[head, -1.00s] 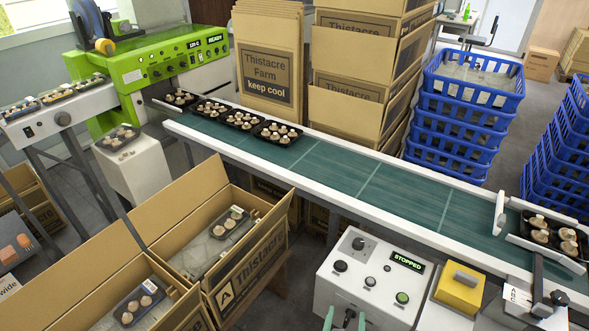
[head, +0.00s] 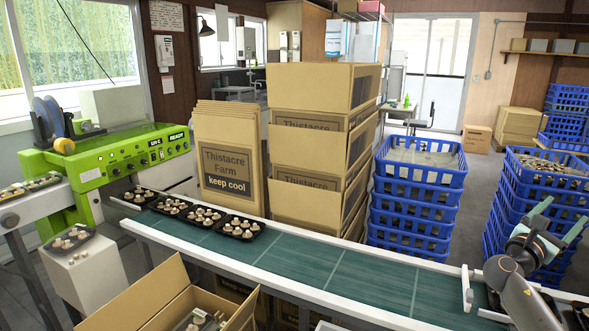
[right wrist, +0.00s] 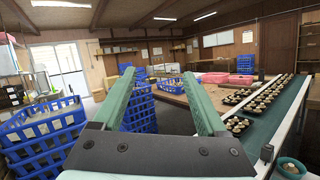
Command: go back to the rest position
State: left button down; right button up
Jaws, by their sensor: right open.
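My right gripper (head: 560,218) is raised at the right of the head view, above the belt's right end and in front of a stack of blue crates. Its green fingers are spread with nothing between them; in the right wrist view the gripper (right wrist: 159,75) also shows wide apart and empty. My left gripper is not in view. The green conveyor belt (head: 330,268) carries several black trays of mushrooms (head: 241,227) at its left part.
A lime-green machine (head: 110,165) stands at the left. Flat and stacked cartons (head: 320,130) stand behind the belt. Blue crates (head: 415,195) are stacked right of them. An open carton (head: 165,300) is below the belt's near side. The belt's middle is clear.

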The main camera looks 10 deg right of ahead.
jog(key=w+a+f+m+t+y, duration=0.3)
jog(key=w+f+m+t+y, duration=0.25)
jog(key=w+y, duration=0.2)
jog(key=w+a+m+t+y, duration=0.5)
jog(key=w+a+m+y, duration=0.1)
jog(key=a+m+y, duration=0.3)
jog(key=s+a+f+g+y, duration=0.1)
jog(key=s+a+f, duration=0.1)
jog(key=a+f, duration=0.35)
jog(key=s+a+f+g, duration=0.1)
jog(key=a+f, duration=0.2)
jog(key=f, duration=0.5)
jog(key=s+a+f+g+y, duration=0.1)
jog(key=s+a+f, duration=0.35)
jog(key=f, duration=0.25)
jog(key=s+a+f+g+y, duration=0.1)
jog(key=s+a+f+y, duration=0.1)
jog(key=s+a+f, duration=0.35)
jog(key=s+a+f+g, duration=0.1)
jog(key=s+a+f, duration=0.3)
jog(key=s, duration=0.4)
jog(key=s+a+f+m+g+y, duration=0.1)
jog(key=s+a+f, duration=0.3)
jog(key=s+a, duration=0.2)
jog(key=s+a+f+m+g+y, duration=0.1)
jog(key=s+a+f, duration=0.3)
jog(key=s, duration=0.6)
jog(key=shift+a+f+g, duration=0.3)
jog(key=shift+a+g, duration=0.05)
jog(key=shift+a, duration=0.55)
